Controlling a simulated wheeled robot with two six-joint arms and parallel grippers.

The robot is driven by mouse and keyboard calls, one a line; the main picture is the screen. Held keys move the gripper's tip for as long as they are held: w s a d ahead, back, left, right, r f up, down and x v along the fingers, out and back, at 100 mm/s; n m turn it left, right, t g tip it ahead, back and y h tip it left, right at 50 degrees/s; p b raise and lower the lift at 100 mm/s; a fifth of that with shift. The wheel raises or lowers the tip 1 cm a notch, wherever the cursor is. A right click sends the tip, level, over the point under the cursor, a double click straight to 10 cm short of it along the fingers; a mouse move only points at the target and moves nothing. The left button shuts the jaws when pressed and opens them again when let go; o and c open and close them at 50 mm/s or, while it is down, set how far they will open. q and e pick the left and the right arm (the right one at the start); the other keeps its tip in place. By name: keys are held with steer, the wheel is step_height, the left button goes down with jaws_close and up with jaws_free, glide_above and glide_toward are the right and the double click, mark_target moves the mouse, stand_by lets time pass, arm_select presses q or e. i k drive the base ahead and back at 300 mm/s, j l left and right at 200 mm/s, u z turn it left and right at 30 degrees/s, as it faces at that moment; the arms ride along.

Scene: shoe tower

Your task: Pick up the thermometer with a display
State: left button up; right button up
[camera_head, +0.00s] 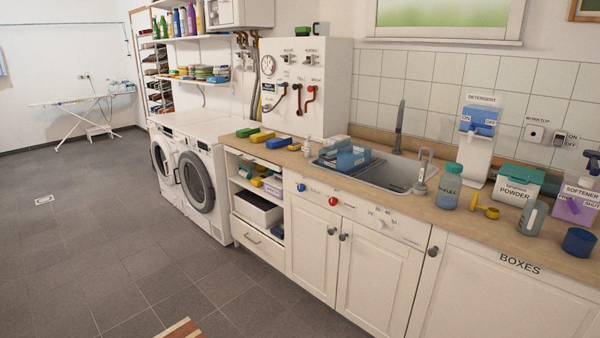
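I cannot clearly make out a thermometer with a display. A small grey-and-white upright item (420,186) stands at the front right edge of the sink, but it is too small to identify. Neither of my grippers is in view.
The wooden worktop (400,204) runs along the right wall. Its sink (388,176) has a blue basket (346,158) at its left. A teal-capped bottle (448,188), a yellow scoop (486,211), a grey jug (532,217) and a blue cup (578,242) stand to the right. Grey floor (110,230) is open at left.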

mark_target(298, 145)
steer(key=i, duration=1.4)
